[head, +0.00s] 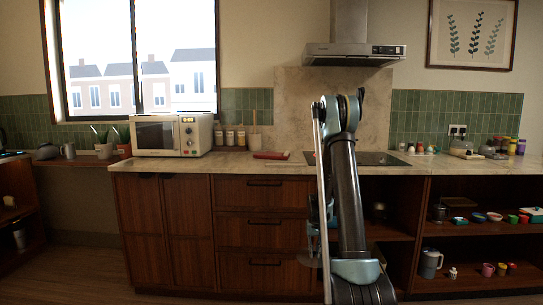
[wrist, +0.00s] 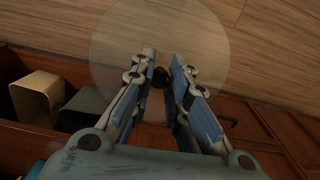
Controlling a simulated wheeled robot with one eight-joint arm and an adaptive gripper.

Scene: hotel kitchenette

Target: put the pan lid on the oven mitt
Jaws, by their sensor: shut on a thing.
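The pan lid (wrist: 115,40) is a clear, see-through disc with a dark knob (wrist: 158,77) in the wrist view. My gripper (wrist: 163,62) is shut on the lid's knob, one finger on each side. In the head view my gripper (head: 318,232) hangs low in front of the drawers, partly hidden by my arm, and the lid shows only faintly below it. A red, long, low thing (head: 271,155) lies on the counter left of the hob; it may be the oven mitt, but it is too small to be sure.
The counter (head: 235,166) is fairly clear around the red thing. A microwave (head: 172,135) stands to its left, and jars (head: 230,136) stand behind. The black hob (head: 380,158) is to the right, under the hood (head: 353,52). Open shelves (head: 470,232) on the right hold crockery.

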